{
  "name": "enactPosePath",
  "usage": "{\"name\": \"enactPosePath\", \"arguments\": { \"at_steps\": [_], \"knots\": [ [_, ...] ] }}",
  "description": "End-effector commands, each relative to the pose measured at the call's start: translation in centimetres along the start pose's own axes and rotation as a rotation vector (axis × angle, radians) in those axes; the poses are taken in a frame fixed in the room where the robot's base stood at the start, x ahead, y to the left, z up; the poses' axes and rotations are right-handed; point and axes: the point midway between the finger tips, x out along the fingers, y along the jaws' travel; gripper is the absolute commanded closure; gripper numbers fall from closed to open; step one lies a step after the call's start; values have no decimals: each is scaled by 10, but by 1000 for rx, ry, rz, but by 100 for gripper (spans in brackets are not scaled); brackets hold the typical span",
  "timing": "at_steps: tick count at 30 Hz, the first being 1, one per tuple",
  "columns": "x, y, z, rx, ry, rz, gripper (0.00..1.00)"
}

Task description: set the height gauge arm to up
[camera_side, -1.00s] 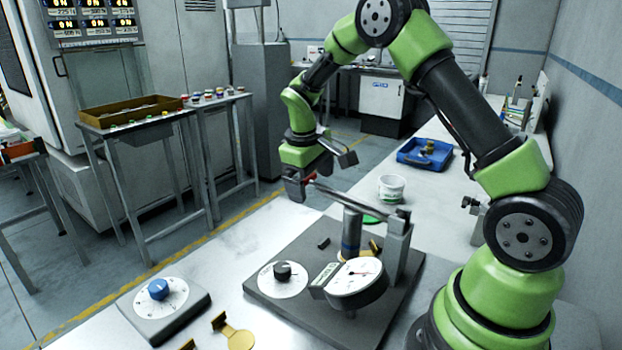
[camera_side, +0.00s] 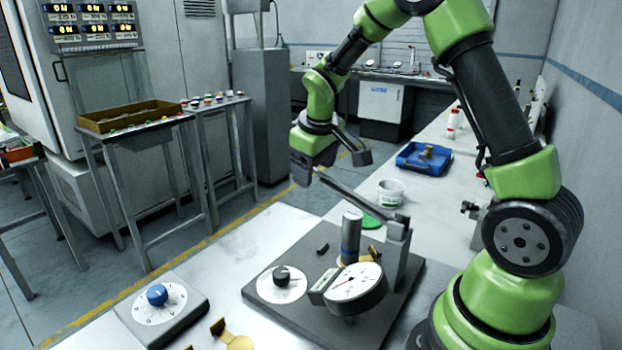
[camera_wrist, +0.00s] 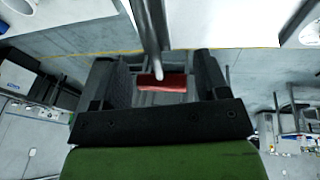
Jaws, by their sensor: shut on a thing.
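The height gauge has a grey post (camera_side: 397,255) on a dark base plate (camera_side: 400,318). Its long grey arm (camera_side: 345,190) slopes up from the post toward the left, raised at its free end. A round white dial (camera_side: 354,282) and an upright cylinder (camera_side: 351,237) are in front of the post. My gripper (camera_side: 301,176) is at the arm's free end. In the wrist view, the arm's red handle (camera_wrist: 165,83) lies between the fingers of my gripper (camera_wrist: 163,80), which is shut on it. In the side view the handle is hidden by the gripper.
A black knob (camera_side: 282,272) on a white disc is on the base plate. A blue knob box (camera_side: 160,305), brass pieces (camera_side: 232,338), a white tub (camera_side: 390,191) and a blue tray (camera_side: 424,158) are on the bench.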

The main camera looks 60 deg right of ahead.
Motion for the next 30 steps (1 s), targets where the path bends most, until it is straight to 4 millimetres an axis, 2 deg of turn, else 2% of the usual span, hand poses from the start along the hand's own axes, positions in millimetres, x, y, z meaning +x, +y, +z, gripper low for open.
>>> {"name": "enactPosePath", "arguments": {
  "at_steps": [6, 14, 18, 30],
  "knots": [
    [-38, 8, 9, 39, 178, 0, 74],
    [-77, 17, 29, 38, 169, 0, 73],
    [-96, 21, 45, 71, 308, 0, 74],
    [-137, 30, 99, 67, 291, -2, 74]
  ]
}}
